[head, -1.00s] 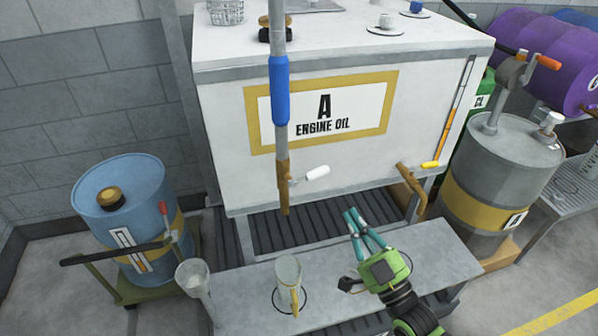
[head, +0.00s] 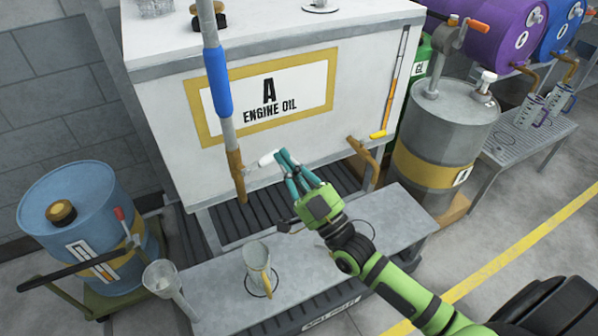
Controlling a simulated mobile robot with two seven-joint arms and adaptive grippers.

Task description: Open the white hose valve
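The hose (head: 217,82) with a blue sleeve hangs in front of the engine oil tank (head: 165,110) and ends in a brass nozzle (head: 237,178). The valve's white handle (head: 267,159) sticks out to the right of the nozzle, roughly crosswise to it. My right gripper (head: 284,160) is at the free right end of this handle, its teal fingers pointing up and left. The fingertips overlap or touch the handle end; I cannot tell whether they are closed on it. My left gripper is not in view.
A clear jug (head: 258,262) with a yellow handle stands on the grey bench (head: 215,285) below the nozzle. A funnel (head: 163,278) and a blue drum (head: 85,225) are at left. The tank's brass tap (head: 364,160) with yellow lever is at right, by a grey drum (head: 440,130).

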